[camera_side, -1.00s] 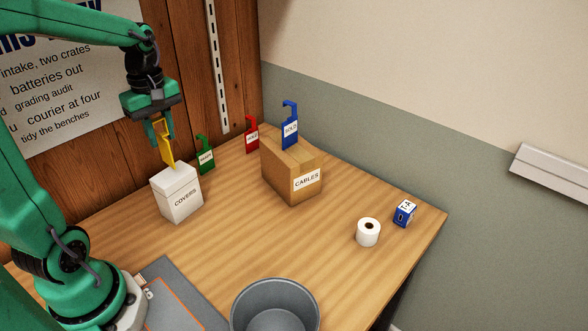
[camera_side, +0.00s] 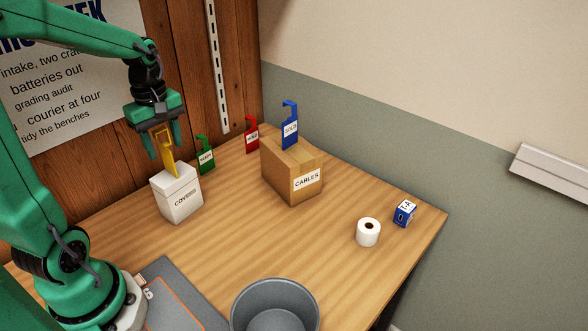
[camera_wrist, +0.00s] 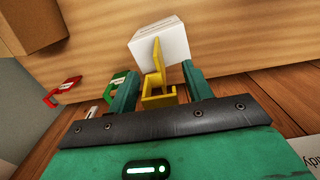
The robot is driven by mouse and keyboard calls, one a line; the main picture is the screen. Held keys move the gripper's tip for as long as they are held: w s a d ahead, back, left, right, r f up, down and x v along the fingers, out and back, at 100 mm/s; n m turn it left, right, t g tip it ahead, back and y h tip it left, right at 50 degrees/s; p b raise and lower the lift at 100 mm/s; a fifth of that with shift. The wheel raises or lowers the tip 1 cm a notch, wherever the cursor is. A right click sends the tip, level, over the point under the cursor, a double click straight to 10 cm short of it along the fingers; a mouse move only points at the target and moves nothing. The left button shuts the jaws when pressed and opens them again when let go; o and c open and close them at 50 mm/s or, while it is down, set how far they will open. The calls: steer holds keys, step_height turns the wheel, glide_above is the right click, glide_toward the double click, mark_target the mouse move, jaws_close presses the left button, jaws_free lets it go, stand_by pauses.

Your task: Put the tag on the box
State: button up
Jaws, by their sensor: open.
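A yellow tag (camera_side: 165,155) stands at the top of a white box (camera_side: 181,199) labelled COVERS, and it looks to touch the box lid. My gripper (camera_side: 164,151) is above the box with its fingers spread on both sides of the tag, open. In the wrist view the yellow tag (camera_wrist: 154,80) is between the two green fingers, with gaps beside it, and the white box (camera_wrist: 160,40) lies beyond it. How the tag's foot sits on the box is hard to see.
A brown CABLES box (camera_side: 285,170) with a blue tag (camera_side: 290,122) on it stands to the right. Green (camera_side: 205,155) and red (camera_side: 252,135) tags stand behind. A white roll (camera_side: 368,232), a small blue box (camera_side: 404,213) and a grey bin (camera_side: 275,306) are farther off.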

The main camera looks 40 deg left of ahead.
steer(key=shift+r, duration=0.1)
step_height(320, 180, up, 12)
steer(key=shift+r, duration=0.1)
stand_by(0.7)
steer(key=shift+d, duration=0.1)
stand_by(0.4)
steer(key=s+d+f+m+t, duration=0.2)
steer(key=d+f+m, duration=0.1)
steer(key=d+m, duration=0.4)
steer(key=s+d+f+m+t, duration=0.2)
steer(key=d+m, duration=0.5)
steer(key=m, duration=0.4)
steer(key=shift+s+f+t, duration=0.4)
steer(key=shift+s+t, duration=0.4)
